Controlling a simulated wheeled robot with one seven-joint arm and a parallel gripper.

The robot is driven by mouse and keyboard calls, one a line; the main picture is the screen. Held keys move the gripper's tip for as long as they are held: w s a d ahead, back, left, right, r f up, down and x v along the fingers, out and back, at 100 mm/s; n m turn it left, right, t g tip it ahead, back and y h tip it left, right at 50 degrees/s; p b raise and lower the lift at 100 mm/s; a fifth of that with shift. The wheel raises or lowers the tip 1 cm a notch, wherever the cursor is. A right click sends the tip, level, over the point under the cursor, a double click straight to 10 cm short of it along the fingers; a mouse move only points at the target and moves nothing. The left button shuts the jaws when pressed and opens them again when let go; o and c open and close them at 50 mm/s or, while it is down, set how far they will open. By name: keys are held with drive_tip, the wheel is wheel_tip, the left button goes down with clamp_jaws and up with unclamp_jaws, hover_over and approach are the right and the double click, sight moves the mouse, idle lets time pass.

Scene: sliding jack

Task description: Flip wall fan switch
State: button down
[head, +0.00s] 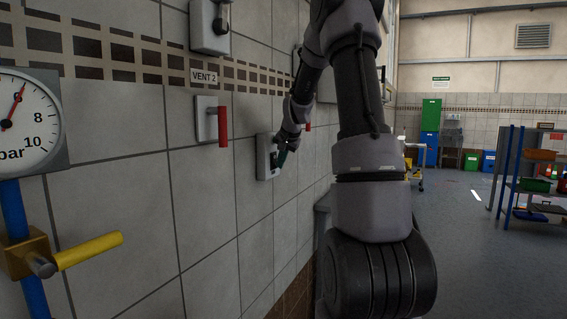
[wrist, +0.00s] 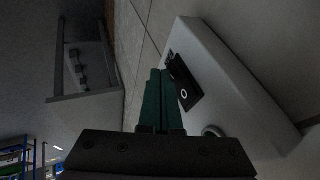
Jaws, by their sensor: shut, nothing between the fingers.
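The wall switch is a pale box (head: 265,157) on the tiled wall, in the middle of the head view. In the wrist view the box (wrist: 225,85) is large, with a dark rocker (wrist: 184,85) that carries a white ring mark. My gripper (head: 282,158) is at the front of the box in the head view. In the wrist view its green fingers (wrist: 158,92) are shut together and empty, with their tips just beside the rocker. I cannot tell whether they touch it. My wrist hides part of the box's right side in the head view.
A red-handled lever (head: 222,126) under a VENT 2 label (head: 204,77), a grey wall box (head: 210,26), a gauge (head: 25,118) and a yellow-handled valve (head: 88,250) are on the wall to the left. A shelf rack (head: 525,170) stands far right. Open floor (head: 460,260) lies right of my arm.

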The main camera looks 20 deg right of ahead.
drive_tip(key=shift+w+a+f, duration=0.1)
drive_tip(key=shift+w+a, duration=0.1)
idle(0.4)
drive_tip(key=shift+r, duration=0.85)
